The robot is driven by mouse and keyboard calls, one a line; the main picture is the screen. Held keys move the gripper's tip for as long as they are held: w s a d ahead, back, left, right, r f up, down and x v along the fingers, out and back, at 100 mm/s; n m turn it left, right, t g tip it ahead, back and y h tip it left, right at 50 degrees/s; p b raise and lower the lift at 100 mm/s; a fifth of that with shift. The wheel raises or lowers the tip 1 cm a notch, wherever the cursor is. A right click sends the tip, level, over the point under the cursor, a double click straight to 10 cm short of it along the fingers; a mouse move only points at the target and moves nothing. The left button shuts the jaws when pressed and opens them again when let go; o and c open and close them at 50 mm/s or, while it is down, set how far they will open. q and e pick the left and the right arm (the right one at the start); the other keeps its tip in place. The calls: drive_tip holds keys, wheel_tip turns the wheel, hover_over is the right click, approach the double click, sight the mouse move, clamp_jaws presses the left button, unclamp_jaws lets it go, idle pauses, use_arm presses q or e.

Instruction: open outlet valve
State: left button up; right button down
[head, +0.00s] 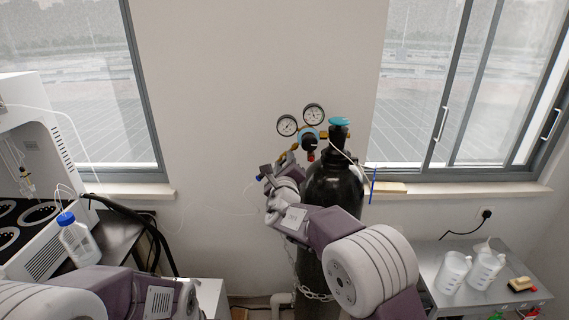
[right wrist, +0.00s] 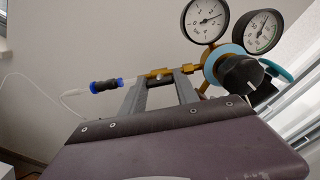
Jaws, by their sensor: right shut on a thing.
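A black gas cylinder (head: 338,185) stands upright against the wall, with a turquoise top handwheel (head: 340,121). Its regulator has two round gauges (head: 287,125), a blue ring and a black knob (right wrist: 241,72). A brass outlet valve (right wrist: 159,73) runs left from the regulator to a blue-and-black hose connector (right wrist: 104,85). My right gripper (head: 277,172) is at this outlet, left of the cylinder. In the right wrist view its two fingers (right wrist: 160,84) reach up to the brass valve and are shut on it. Part of the valve is hidden between the fingers. My left gripper is out of view.
A thin pale hose (right wrist: 40,80) trails from the connector. A metal table (head: 440,300) with white plastic bottles (head: 453,272) stands at the right. A white instrument (head: 30,150) and a blue-capped bottle (head: 78,240) are at the left. The wall left of the gripper is clear.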

drive_tip(key=c, duration=0.9)
unclamp_jaws()
drive_tip(key=s+b, duration=0.3)
drive_tip(key=s, duration=0.6)
